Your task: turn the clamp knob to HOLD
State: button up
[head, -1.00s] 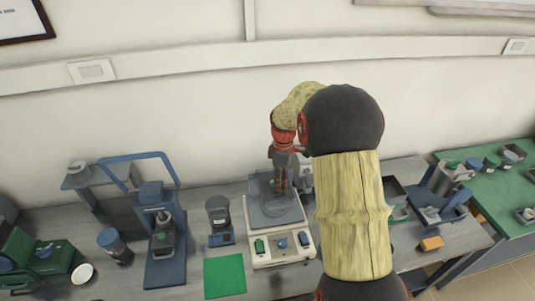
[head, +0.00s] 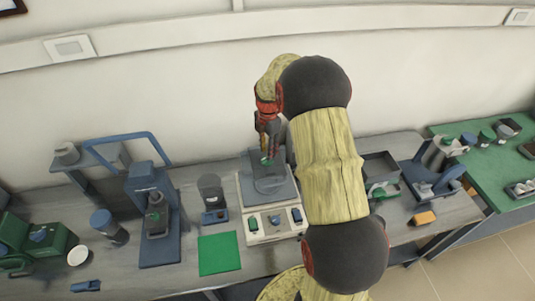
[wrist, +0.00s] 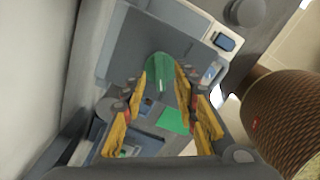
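A beige bench unit (head: 262,238) with a grey top plate stands in the middle of the table. Its front panel carries a green switch (head: 253,224), a small dark blue knob (head: 275,219) and a blue switch (head: 297,215). No HOLD mark is legible, and I cannot tell for sure which part is the clamp knob. My gripper (head: 267,158) points down over the back of the plate. In the wrist view its yellow fingers (wrist: 162,80) are apart, with a green piece (wrist: 159,72) between or just beyond the tips. I see no clear contact with it.
A green mat (head: 219,254) lies left of the unit, beside a dark cup on a blue base (head: 211,196). A blue press-like stand (head: 158,240) is farther left. A dark tray (head: 381,167) and an orange block (head: 425,218) are on the right. The wall is close behind.

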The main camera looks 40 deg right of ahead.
jog(key=shift+f, duration=1.35)
jog(key=shift+c, duration=1)
grip_shut()
